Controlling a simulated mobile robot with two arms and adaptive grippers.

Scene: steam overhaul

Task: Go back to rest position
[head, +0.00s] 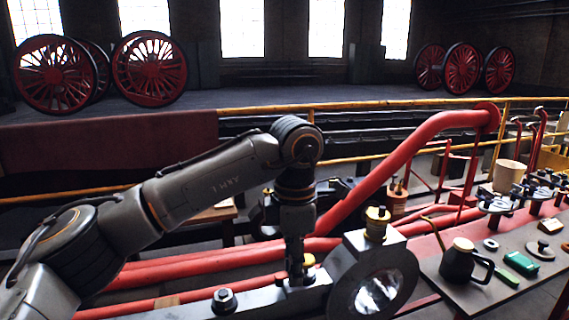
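My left arm comes in from the left and bends down at the wrist. My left gripper (296,272) points down at a grey metal beam (185,311), next to a small brass-coloured fitting (309,260). Its fingers are narrow and dark and seen nearly edge-on, so I cannot tell whether they are open, shut or touching the beam. A bolt with a nut (224,299) stands on the beam to the left. A grey block with a round glassy opening (378,290) is at the right, with a brass-and-black cap (376,222) on top. My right gripper is out of view.
Thick red pipes (400,145) run behind the arm. A workbench (455,300) at the right holds a black oil can (462,265), a green box (494,267), a beige pot (508,176) and several valve parts. A yellow railing (400,104) and red wheels (150,68) are farther back.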

